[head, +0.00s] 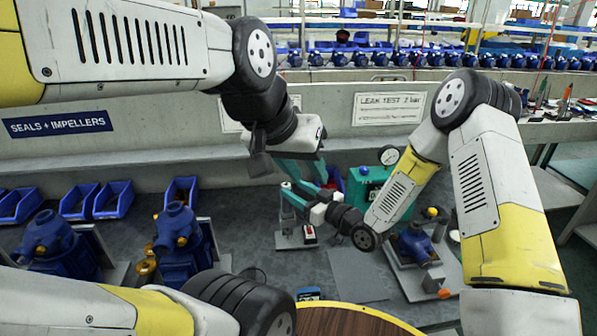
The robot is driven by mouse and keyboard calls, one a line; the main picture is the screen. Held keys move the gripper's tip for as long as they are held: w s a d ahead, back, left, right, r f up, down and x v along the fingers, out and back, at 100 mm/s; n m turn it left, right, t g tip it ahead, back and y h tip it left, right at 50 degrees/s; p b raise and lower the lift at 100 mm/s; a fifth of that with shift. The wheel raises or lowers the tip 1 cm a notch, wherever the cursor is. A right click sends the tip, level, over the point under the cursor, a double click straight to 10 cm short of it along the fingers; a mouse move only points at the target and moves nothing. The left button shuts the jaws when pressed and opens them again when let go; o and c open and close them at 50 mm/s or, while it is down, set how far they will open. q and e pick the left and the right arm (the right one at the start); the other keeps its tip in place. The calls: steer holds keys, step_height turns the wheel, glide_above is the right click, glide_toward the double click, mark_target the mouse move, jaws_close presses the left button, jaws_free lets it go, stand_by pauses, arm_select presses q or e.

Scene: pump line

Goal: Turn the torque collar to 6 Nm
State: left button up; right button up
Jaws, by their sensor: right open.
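A pale upright tool (288,208) stands on a small grey base plate (287,241) on the bench. Its top is partly hidden by teal fingers, and I cannot make out the collar or its scale. My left gripper (309,180) comes down from above, its teal fingers just above and to the right of the tool's top; whether they touch it or hold anything is unclear. My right gripper (300,193) reaches in from the right, low beside the tool, with its teal fingers open towards it. The two grippers overlap closely in the picture.
A small red and white device (310,234) is beside the tool. A teal case with a gauge (389,156) stands behind my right wrist. A blue pump (413,244) sits at right, and blue pumps (180,243) and bins (113,199) at left. A bare grey mat (357,274) lies in front.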

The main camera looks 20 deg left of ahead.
steer(key=x, duration=0.7)
steer(key=shift+a, duration=0.2)
steer(key=shift+w, duration=0.1)
jaws_close()
